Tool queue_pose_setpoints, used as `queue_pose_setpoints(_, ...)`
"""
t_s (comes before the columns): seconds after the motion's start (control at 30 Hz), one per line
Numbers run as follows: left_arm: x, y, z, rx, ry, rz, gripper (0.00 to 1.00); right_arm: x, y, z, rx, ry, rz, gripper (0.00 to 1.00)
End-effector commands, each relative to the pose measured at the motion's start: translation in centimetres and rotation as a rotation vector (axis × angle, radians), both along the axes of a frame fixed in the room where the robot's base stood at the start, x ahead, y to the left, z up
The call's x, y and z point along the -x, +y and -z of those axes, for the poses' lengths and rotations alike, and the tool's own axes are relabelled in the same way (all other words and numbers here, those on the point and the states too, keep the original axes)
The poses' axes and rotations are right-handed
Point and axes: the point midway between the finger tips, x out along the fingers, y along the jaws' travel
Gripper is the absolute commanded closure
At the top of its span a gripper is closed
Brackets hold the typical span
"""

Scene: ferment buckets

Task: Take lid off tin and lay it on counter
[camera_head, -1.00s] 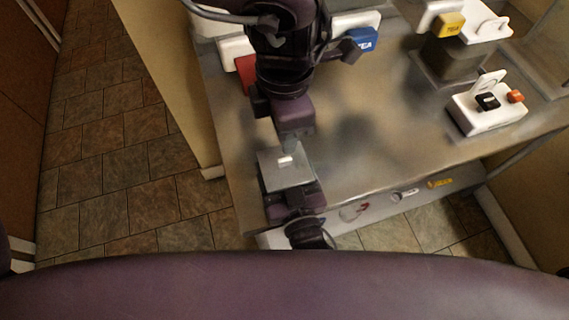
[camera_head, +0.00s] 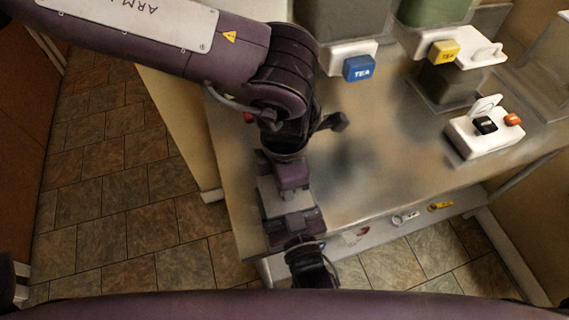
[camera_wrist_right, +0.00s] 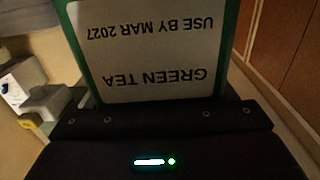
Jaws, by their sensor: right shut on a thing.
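A tin with a flat grey lid (camera_head: 270,199) is at the counter's front left edge in the head view. In the right wrist view the tin (camera_wrist_right: 150,55) is green, with a white "GREEN TEA" label that reads upside down. My right gripper (camera_head: 294,226) is shut on the tin from the front. My left gripper (camera_head: 292,188) is directly over the lid, pointing down. It covers the lid's small white knob, so I cannot tell whether its fingers are open or shut on it.
The metal counter (camera_head: 390,170) is clear right of the tin. A white switch box (camera_head: 490,132) stands at the right.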

Motion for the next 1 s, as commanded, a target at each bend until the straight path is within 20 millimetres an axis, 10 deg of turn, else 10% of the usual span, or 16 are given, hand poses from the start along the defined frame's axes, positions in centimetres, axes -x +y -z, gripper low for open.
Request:
queue_pose_setpoints(0.37,0.02,-0.01,0.77,0.000,0.000,0.000,0.66,-0.01,0.00,-0.04,-0.001,-0.001,0.000,0.64)
queue_pose_setpoints(0.67,0.00,-0.01,0.74,0.000,0.000,0.000,1.00,-0.01,0.00,-0.04,-0.001,-0.001,0.000,0.64)
queue_pose_setpoints(1.0,-0.02,0.01,0.71,0.000,-0.001,0.000,1.00,-0.01,0.00,-0.04,0.000,-0.001,0.000,0.64)
